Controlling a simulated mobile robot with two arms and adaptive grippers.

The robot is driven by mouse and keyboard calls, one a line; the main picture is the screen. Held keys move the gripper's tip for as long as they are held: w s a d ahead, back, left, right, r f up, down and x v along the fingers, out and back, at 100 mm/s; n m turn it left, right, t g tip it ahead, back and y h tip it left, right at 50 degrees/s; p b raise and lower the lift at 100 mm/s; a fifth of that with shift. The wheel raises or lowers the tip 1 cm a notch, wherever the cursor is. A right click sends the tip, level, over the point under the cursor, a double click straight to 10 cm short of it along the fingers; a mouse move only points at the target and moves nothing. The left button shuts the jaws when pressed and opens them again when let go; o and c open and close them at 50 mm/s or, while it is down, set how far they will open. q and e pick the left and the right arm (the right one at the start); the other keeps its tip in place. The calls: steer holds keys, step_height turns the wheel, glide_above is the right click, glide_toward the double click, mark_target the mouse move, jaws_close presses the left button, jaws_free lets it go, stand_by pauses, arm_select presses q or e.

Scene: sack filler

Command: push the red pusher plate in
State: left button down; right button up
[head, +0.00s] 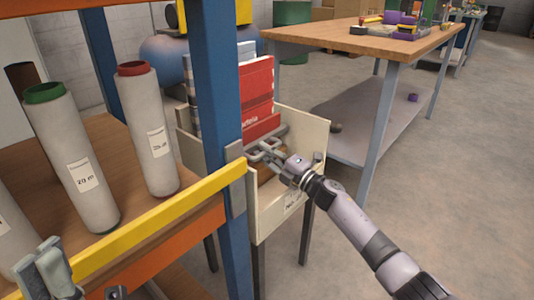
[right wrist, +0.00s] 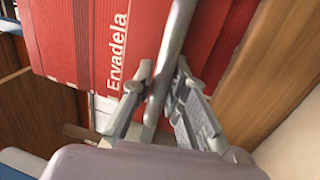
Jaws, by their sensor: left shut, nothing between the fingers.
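A red panel (head: 262,127) stands low inside a pale open-topped box, in front of a taller red package (head: 256,88). I cannot clearly tell whether this panel is the pusher plate. A grey metal bar (head: 277,132) crosses in front of it. My right gripper (head: 262,151) is inside the box at this bar. In the right wrist view, the bar (right wrist: 165,75) passes between the parted fingers, with red surfaces lettered "Ervadela" (right wrist: 118,50) beyond. Whether the fingers touch the bar is unclear. My left gripper (head: 52,268) is shut and empty at the lower left.
The pale box (head: 302,124) has raised walls around my right gripper. A blue post (head: 216,110) and yellow rail (head: 160,222) stand between my two grippers. Tall wrapped rolls (head: 75,160) stand at left. A wooden workbench (head: 370,40) is behind; floor at right is clear.

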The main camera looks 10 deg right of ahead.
steer(key=shift+o, duration=0.8)
steer(key=shift+a+f, duration=0.1)
steer(key=shift+o, duration=1.2)
steer(key=shift+s+d+f, duration=0.15)
steer(key=shift+s+d, duration=0.2)
steer(key=shift+d, duration=0.1)
steer(key=v, duration=1.1)
steer(key=shift+s, duration=0.1)
